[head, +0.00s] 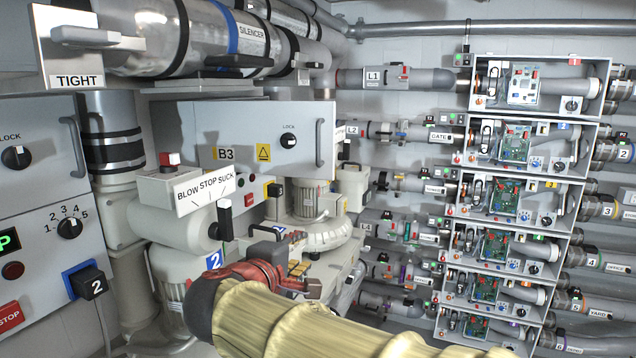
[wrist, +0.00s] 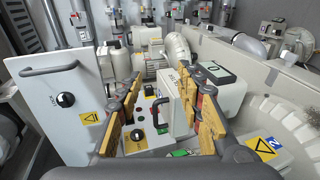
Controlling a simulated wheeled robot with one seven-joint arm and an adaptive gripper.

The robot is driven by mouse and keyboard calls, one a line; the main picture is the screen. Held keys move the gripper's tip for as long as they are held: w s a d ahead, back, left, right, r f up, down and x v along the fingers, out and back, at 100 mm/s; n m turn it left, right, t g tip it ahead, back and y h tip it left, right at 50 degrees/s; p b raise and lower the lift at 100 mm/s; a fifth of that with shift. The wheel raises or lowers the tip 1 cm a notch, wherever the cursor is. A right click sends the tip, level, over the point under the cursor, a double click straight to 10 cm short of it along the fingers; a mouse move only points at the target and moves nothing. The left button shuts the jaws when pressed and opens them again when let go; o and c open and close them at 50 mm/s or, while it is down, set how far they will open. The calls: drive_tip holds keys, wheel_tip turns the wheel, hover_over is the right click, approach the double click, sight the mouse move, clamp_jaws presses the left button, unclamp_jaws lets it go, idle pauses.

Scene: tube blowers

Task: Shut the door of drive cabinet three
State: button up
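The door marked B3 (head: 235,130) is a grey panel in the middle of the head view, with a black lock knob, a yellow warning sign and a grey bar handle (head: 320,142) at its right edge. In the wrist view a grey door (wrist: 40,105) with a lock knob and dark bar handle (wrist: 48,68) stands at the left. It appears swung out at an angle; its hinge is not clear. My gripper (head: 298,268) is in front of and below the B3 door, apart from its handle. Its two gold-padded fingers (wrist: 163,82) are spread, with nothing held between them.
A blower with a BLOW STOP SUCK plate (head: 203,186) and lever stands left of my gripper. A pale motor housing (head: 308,200) is beyond it. A rack of open boxes (head: 540,62) and pipes fills the right wall. A rounded white casing (wrist: 285,115) lies right in the wrist view.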

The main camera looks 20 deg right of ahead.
drive_tip(key=r, duration=0.3)
drive_tip(key=w+r+t+h, duration=0.1)
drive_tip(key=r, duration=0.2)
drive_tip(key=r+t, duration=0.1)
drive_tip(key=r, duration=0.2)
drive_tip(key=shift+w+d+h, duration=0.15)
drive_tip(key=shift+d+h, duration=0.1)
drive_tip(key=shift+h, duration=0.15)
drive_tip(key=c, duration=0.4)
drive_tip(key=shift+d+r+t, duration=0.15)
drive_tip(key=shift+r+t, duration=0.05)
drive_tip(key=shift+t, duration=0.1)
drive_tip(key=shift+c, duration=0.5)
drive_tip(key=shift+w+d, duration=0.15)
drive_tip(key=shift+w, duration=0.1)
drive_tip(key=shift+c, duration=0.5)
drive_tip(key=p+x, duration=0.3)
drive_tip(key=x, duration=1)
clamp_jaws()
drive_tip(key=shift+w+d, duration=0.1)
drive_tip(key=shift+d, duration=0.05)
drive_tip(key=shift+f, duration=0.1)
